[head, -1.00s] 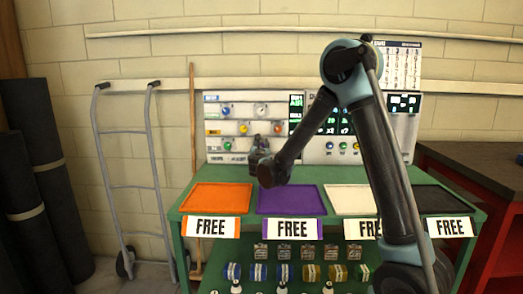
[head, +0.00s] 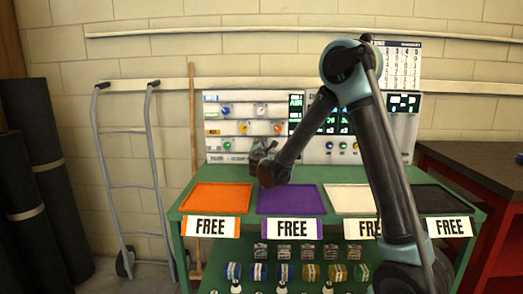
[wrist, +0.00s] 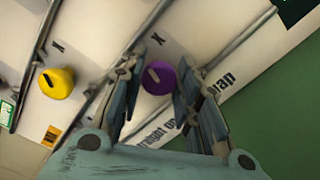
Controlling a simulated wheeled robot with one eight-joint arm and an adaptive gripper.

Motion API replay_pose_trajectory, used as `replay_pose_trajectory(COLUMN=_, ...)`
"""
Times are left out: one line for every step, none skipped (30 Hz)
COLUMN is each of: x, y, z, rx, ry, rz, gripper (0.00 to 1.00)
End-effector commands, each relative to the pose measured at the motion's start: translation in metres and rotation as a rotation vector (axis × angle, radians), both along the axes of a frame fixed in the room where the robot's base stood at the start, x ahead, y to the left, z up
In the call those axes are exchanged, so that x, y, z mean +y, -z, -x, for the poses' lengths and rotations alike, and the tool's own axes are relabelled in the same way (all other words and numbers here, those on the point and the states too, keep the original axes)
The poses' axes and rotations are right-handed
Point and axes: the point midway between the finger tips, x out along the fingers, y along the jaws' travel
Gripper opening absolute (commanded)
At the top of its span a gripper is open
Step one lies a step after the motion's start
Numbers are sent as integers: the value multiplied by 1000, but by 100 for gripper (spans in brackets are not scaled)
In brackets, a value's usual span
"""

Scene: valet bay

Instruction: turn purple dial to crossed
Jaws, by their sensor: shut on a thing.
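The purple dial (wrist: 158,77) sits on a white panel (wrist: 115,22) in the wrist view. In the head view my gripper (head: 263,154) is at the lower part of the panel and hides the dial.
A yellow dial (wrist: 57,83) with a dark pointer is left of my gripper, beyond a thin rail. In the head view an orange tray (head: 222,197), a purple tray (head: 291,199) and a white tray lie on the green bench below. Other coloured knobs stand on the panel.

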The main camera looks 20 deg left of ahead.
Motion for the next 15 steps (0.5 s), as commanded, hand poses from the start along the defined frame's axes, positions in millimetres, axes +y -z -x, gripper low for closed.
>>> replay_pose_trajectory(x=-5, y=2, z=0, rx=12, ry=9, rz=-43, gripper=7)
replay_pose_trajectory(x=-5, y=2, z=0, rx=18, ry=9, rz=-71, gripper=7)
replay_pose_trajectory(x=-5, y=2, z=0, rx=27, ry=8, rz=-106, gripper=7)
replay_pose_trajectory(x=-5, y=2, z=0, rx=33, ry=8, rz=-131, gripper=7)
replay_pose_trajectory(x=-5, y=2, z=0, rx=39, ry=8, rz=-156, gripper=7)
replay_pose_trajectory(x=-5, y=2, z=0, rx=47, ry=8, rz=-188, gripper=7)
replay_pose_trajectory(x=-5, y=3, z=0, rx=53, ry=8, rz=-213, gripper=7)
replay_pose_trajectory(x=-5, y=3, z=0, rx=58, ry=8, rz=-235, gripper=7)
replay_pose_trajectory(x=-5, y=3, z=0, rx=65, ry=8, rz=-264, gripper=7)
replay_pose_trajectory(x=-5, y=3, z=0, rx=71, ry=7, rz=-284, gripper=7)
replay_pose_trajectory(x=-5, y=3, z=0, rx=75, ry=7, rz=-304, gripper=7)
replay_pose_trajectory(x=-4, y=3, z=0, rx=81, ry=7, rz=-328, gripper=7)
replay_pose_trajectory(x=-4, y=3, z=0, rx=86, ry=7, rz=-347, gripper=7)
replay_pose_trajectory(x=-4, y=3, z=0, rx=90, ry=7, rz=-362, gripper=7)
replay_pose_trajectory(x=-4, y=4, z=0, rx=95, ry=6, rz=-382, gripper=7)
